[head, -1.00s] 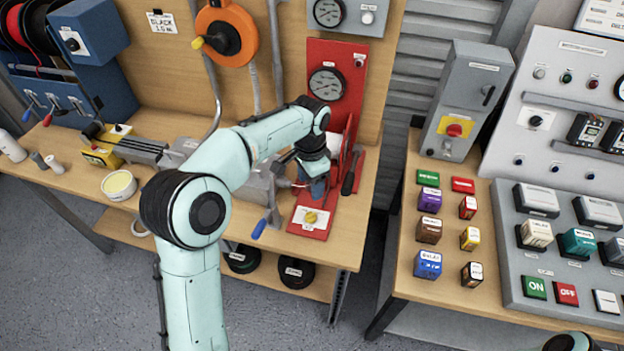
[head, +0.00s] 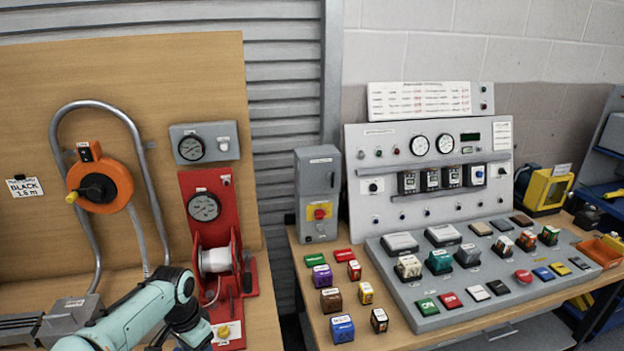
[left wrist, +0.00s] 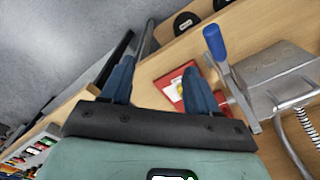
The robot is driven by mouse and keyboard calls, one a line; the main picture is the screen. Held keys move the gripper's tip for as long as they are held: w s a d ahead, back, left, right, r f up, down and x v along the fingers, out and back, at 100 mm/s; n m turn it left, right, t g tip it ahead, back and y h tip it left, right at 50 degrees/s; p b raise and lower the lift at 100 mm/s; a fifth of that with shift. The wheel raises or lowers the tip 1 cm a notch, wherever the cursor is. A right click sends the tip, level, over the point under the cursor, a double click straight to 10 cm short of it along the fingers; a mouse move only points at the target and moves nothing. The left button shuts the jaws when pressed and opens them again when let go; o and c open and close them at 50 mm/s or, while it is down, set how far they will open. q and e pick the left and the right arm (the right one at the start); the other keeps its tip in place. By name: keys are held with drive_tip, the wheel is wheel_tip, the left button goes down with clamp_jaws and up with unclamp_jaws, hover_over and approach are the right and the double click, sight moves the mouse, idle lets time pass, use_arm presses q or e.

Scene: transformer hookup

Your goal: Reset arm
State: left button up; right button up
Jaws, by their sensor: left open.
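My left arm comes in at the lower left of the head view, over the wooden bench beside the red spool stand (head: 212,225). The left gripper's fingers are hidden in the head view. In the left wrist view my left gripper (left wrist: 157,88) is open, its two blue fingers wide apart with nothing between them. Beyond the fingers lies a red plate (left wrist: 176,84) with a yellow knob. A blue-handled lever (left wrist: 214,42) stands to the right of the fingers. My right gripper is not in view.
A grey control panel (head: 392,200) with gauges stands on the right bench. Several coloured blocks, such as a blue one (head: 342,329), sit on its left part. A grey switch box (head: 318,180) stands beside the panel. An orange reel (head: 100,187) hangs on the left board.

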use_arm(q)
drive_tip(key=s+d+f+n+h, duration=0.1)
drive_tip(key=d+f, duration=0.2)
drive_tip(key=f, duration=0.6)
drive_tip(key=s+d+f+n+h, duration=0.1)
drive_tip(key=s+d+f, duration=0.1)
drive_tip(key=f, duration=0.6)
drive_tip(key=s+d+f+n+g+h, duration=0.15)
drive_tip(key=s+d+f+n, duration=0.3)
drive_tip(key=s+f, duration=0.8)
drive_tip(key=s+d+f+n, duration=0.1)
drive_tip(key=s+f+n, duration=0.1)
drive_tip(key=s, duration=0.4)
drive_tip(key=s+d+f+n, duration=0.2)
drive_tip(key=s+f, duration=0.2)
drive_tip(key=s, duration=0.3)
drive_tip(key=shift+d+f, duration=0.25)
drive_tip(key=shift+f, duration=0.1)
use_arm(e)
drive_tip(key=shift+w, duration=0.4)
use_arm(q)
drive_tip(key=shift+t, duration=0.25)
